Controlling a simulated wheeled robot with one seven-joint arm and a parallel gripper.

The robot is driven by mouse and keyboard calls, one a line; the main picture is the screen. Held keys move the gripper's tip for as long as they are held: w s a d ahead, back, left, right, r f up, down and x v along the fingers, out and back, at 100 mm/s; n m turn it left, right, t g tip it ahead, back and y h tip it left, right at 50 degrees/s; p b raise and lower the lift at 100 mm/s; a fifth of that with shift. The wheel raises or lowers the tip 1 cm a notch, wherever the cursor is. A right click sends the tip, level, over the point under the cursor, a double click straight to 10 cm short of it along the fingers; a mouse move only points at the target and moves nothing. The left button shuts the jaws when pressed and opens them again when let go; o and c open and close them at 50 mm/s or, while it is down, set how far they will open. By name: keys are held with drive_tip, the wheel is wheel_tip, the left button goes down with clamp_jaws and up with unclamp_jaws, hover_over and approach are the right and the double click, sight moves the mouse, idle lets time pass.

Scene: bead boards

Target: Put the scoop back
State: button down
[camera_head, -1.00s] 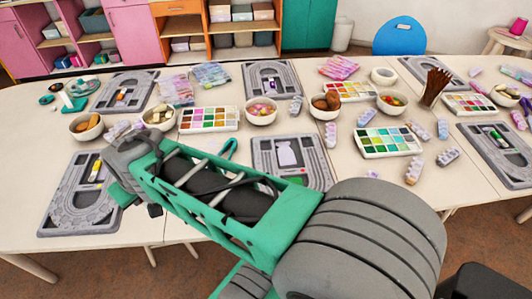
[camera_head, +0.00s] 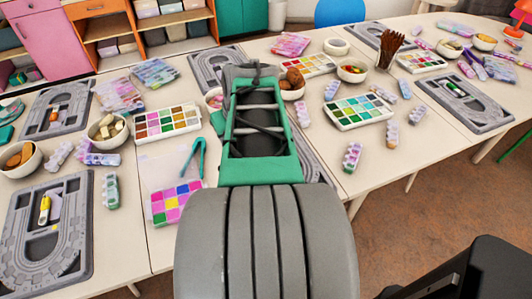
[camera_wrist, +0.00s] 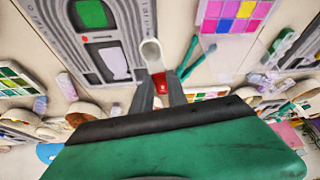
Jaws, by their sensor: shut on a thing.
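My gripper (camera_wrist: 160,92) is shut on the scoop in the wrist view. The scoop has a pale round bowl (camera_wrist: 151,54) that sticks out beyond the fingertips, and a red handle part (camera_wrist: 160,82) between the fingers. The scoop is in front of a grey bead board (camera_wrist: 70,35) with a green patch and a white shape on it. I cannot tell its height above the table. In the head view my arm hides the gripper, the scoop and most of that board.
A pink, yellow and blue bead box (camera_head: 176,203) and teal tweezers (camera_head: 194,158) lie left of my arm. A many-coloured bead tray (camera_head: 167,121), bowls of food or beads (camera_head: 108,128), and other grey boards (camera_head: 80,262) crowd the table. A brown stick holder (camera_head: 386,50) stands at right.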

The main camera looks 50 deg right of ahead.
drive_tip(key=s+d+f+m+b, duration=0.2)
drive_tip(key=s+d, duration=0.7)
drive_tip(key=s, duration=0.2)
drive_tip(key=shift+g+h, duration=0.3)
drive_tip(key=shift+h, duration=0.1)
drive_tip(key=w+d+f, duration=0.2)
drive_tip(key=w+f, duration=0.1)
drive_tip(key=w+d+f, duration=0.2)
drive_tip(key=w+f, duration=0.1)
drive_tip(key=w, duration=0.1)
drive_tip(key=w+d+f, duration=0.3)
drive_tip(key=w, duration=0.1)
drive_tip(key=shift+w, duration=0.1)
drive_tip(key=shift+w+d+f, duration=0.15)
drive_tip(key=shift+w+f, duration=0.05)
drive_tip(key=shift+f, duration=0.15)
drive_tip(key=shift+w+d+f, duration=0.1)
drive_tip(key=shift+f, duration=1.75)
drive_tip(key=c, duration=1.8)
unclamp_jaws()
drive_tip(key=shift+f, duration=0.1)
drive_tip(key=o, duration=0.5)
